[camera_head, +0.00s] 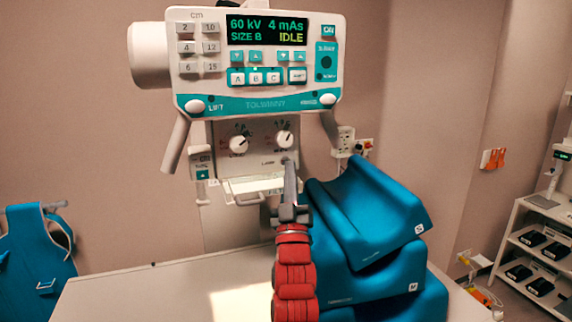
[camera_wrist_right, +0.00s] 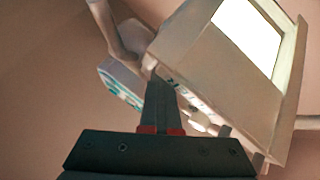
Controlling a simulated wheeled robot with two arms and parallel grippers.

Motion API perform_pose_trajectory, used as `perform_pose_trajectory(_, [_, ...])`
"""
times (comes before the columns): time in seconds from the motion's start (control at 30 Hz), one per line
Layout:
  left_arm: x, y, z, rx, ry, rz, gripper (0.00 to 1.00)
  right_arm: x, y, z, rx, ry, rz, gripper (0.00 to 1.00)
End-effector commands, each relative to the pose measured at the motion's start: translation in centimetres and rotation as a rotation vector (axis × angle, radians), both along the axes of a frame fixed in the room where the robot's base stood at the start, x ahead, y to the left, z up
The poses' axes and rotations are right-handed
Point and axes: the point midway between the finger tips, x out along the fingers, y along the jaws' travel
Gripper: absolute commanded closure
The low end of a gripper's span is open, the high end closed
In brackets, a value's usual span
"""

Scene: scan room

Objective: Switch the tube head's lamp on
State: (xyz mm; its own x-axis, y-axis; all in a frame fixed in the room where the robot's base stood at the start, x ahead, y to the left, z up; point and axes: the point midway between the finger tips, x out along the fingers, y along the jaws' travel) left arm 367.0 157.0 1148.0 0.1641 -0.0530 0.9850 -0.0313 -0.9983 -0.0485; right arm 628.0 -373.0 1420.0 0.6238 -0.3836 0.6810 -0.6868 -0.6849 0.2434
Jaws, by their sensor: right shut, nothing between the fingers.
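The tube head (camera_head: 245,62) hangs above the table, its display reading 60 kV, 4 mAs, SIZE B, IDLE. Below it is the collimator box (camera_head: 215,140) with two dials and small lettering at its lower right. My right gripper (camera_head: 288,165) is shut and empty, its fingertips at the lower right of that box's front, overlapping the spot by the lettering. The fingers hide any button there; I cannot tell whether they touch. In the right wrist view, my right gripper (camera_wrist_right: 160,90) points at the box (camera_wrist_right: 215,75), whose underside window (camera_wrist_right: 248,37) glows white. My left gripper is out of view.
A bright patch (camera_head: 243,301) lies on the pale table top (camera_head: 150,290) below the box. Blue foam wedges (camera_head: 375,215) are stacked right of my arm. A blue apron (camera_head: 35,265) hangs at left; a shelf rack (camera_head: 535,245) stands at right.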

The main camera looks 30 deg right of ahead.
Motion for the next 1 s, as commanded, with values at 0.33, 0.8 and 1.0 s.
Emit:
perform_pose_trajectory(0.33, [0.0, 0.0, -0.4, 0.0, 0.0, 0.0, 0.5, -3.0, 0.8, 0.0, -0.001, -0.003, 0.001, 1.0])
perform_pose_trajectory(0.8, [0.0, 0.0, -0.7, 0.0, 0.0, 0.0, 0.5, -5.7, 1.4, 0.0, 0.0, 0.001, 0.0, 1.0])
perform_pose_trajectory(1.0, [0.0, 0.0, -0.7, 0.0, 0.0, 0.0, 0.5, -5.7, 1.4, 0.0, 0.0, 0.0, 0.0, 1.0])
